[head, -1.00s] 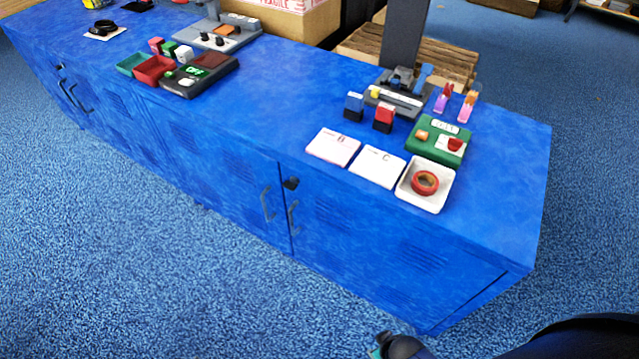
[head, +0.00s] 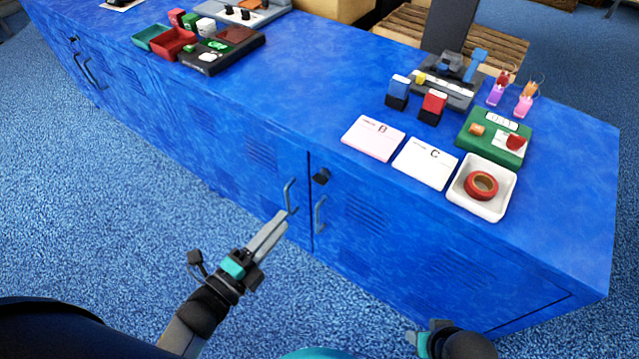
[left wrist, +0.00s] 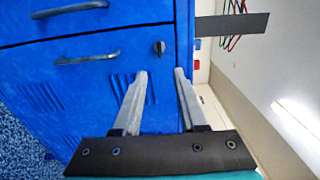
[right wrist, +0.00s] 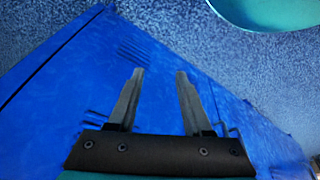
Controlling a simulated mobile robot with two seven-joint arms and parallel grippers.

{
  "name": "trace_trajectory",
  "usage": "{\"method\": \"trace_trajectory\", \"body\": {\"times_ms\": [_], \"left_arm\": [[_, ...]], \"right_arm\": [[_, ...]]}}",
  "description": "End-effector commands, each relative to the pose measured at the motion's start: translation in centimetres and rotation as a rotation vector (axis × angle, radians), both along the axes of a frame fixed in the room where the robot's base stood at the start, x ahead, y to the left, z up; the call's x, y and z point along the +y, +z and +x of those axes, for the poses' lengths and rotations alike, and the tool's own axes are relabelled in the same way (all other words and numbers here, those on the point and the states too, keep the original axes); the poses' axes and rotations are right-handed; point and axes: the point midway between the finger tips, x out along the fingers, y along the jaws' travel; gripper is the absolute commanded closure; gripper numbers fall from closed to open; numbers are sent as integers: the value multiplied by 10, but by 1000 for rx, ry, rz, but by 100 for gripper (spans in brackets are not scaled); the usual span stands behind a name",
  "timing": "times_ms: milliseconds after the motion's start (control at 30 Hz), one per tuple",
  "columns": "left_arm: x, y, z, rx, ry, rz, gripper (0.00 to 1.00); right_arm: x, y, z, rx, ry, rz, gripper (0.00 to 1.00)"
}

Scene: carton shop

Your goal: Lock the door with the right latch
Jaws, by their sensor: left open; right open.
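The right latch (head: 321,176) is a small black knob at the top of the blue cabinet front, just right of a door seam. It also shows in the left wrist view (left wrist: 159,47), beyond the fingertips. The door (head: 400,245) right of the seam looks shut. My left gripper (head: 279,217) is open and empty, in front of the cabinet and below left of the latch in the head view. My right gripper (right wrist: 160,72) is open and empty, with the blue cabinet face beyond it. In the head view only part of it shows at the bottom edge.
Two grey door handles, left (head: 290,197) and right (head: 320,215), flank the seam. Another black latch (head: 73,39) sits at the far left. The blue cabinet top (head: 300,95) carries cards, a white tray (head: 462,197) with red tape, and stampers. Carpet in front is clear.

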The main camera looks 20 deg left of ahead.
Motion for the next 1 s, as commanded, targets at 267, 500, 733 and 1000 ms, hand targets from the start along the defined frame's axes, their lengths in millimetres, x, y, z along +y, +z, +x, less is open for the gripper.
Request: {"method": "trace_trajectory", "body": {"times_ms": [267, 500, 733, 1000], "left_arm": [[-21, -1, 60, -4, 0, -1, 59], [-35, -1, 100, 0, 1, -2, 59], [-42, -1, 117, 2, 1, -2, 59], [-43, -1, 118, 3, 1, -2, 59]], "right_arm": [[1, 25, 9, -44, -2, 6, 50], [1, 48, 13, -75, -2, 10, 50], [2, 59, 14, -89, -3, 12, 50], [2, 61, 14, -90, -3, 12, 50]]}}
